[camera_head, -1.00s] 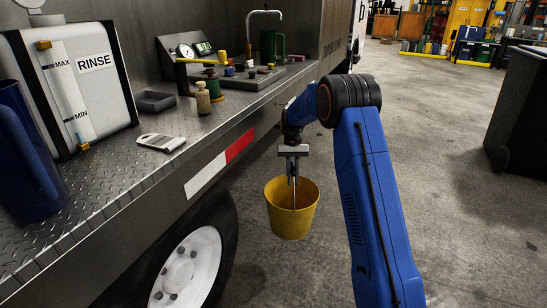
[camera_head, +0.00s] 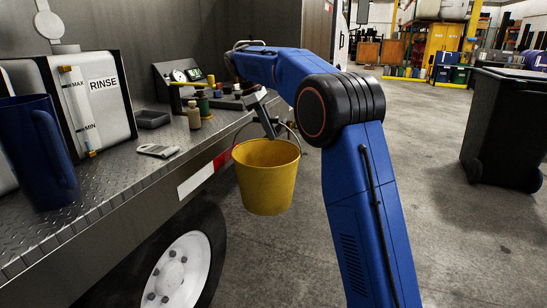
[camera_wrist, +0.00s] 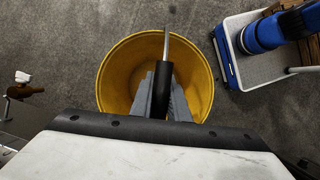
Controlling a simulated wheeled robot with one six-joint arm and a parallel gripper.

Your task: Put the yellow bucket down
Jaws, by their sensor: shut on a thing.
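The yellow bucket (camera_head: 267,178) hangs upright from its thin wire handle below my gripper (camera_head: 271,133), beside the edge of the metal deck and to the right of the wheel. My gripper is shut on the handle. In the wrist view the bucket (camera_wrist: 113,82) is seen from above, with the fingers (camera_wrist: 163,95) over its opening and the black grip of the handle between them. The part of the bucket I can see inside looks empty; its middle is hidden by the fingers. The concrete floor shows below the bucket, apart from it.
The diamond-plate deck (camera_head: 110,190) holds a blue jug (camera_head: 40,150), a rinse tank (camera_head: 107,105), a scraper (camera_head: 157,150) and small bottles. A white wheel (camera_head: 180,270) is under it. A dark bin (camera_head: 505,125) stands at right. Open floor lies between.

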